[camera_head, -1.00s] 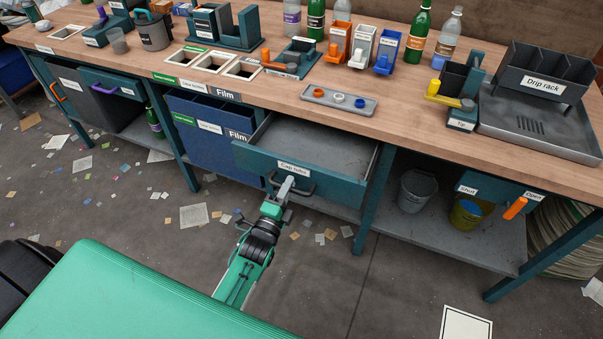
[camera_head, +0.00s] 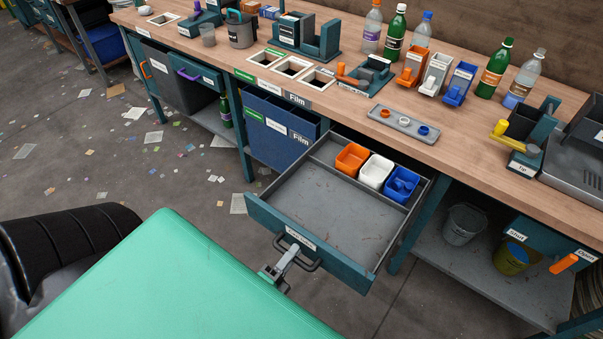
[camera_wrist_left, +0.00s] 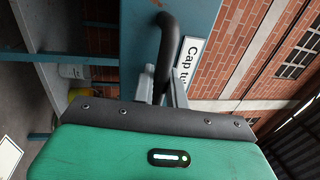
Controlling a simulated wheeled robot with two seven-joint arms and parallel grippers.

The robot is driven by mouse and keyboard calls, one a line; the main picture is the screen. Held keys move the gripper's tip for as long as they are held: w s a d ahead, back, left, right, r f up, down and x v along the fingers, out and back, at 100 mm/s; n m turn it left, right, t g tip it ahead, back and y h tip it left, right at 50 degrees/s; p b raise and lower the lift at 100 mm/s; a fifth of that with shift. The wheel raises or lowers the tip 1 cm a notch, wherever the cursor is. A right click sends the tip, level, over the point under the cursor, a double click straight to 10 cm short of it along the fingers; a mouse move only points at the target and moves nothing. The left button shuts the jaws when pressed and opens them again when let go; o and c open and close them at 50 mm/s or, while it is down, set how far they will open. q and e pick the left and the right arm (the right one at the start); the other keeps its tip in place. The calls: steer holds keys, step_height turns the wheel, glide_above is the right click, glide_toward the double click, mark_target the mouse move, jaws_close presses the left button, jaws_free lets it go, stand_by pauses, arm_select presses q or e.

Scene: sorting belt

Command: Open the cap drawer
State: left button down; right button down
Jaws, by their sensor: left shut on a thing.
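The cap drawer (camera_head: 325,215) is pulled well out from under the bench, and its inside shows in the head view. At its back stand an orange tub (camera_head: 352,158), a white tub (camera_head: 376,171) and a blue tub (camera_head: 402,184). The front of the drawer is bare inside. My left gripper (camera_head: 288,252) is shut on the dark bar handle (camera_head: 312,266) at the drawer front. In the left wrist view the handle (camera_wrist_left: 165,50) stands between the fingers, beside the drawer's label (camera_wrist_left: 190,55). My right gripper is not in view.
A tray with small caps (camera_head: 403,124) lies on the bench above the drawer. Blue film bins (camera_head: 275,135) hang left of the drawer. Buckets (camera_head: 463,225) stand on the shelf to the right. Paper scraps litter the floor (camera_head: 150,165).

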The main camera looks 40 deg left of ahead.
arm_select(q)
steer(key=shift+s, duration=0.5)
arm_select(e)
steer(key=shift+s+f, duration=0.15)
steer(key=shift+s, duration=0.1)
arm_select(q)
steer(key=c, duration=1.5)
jaws_free()
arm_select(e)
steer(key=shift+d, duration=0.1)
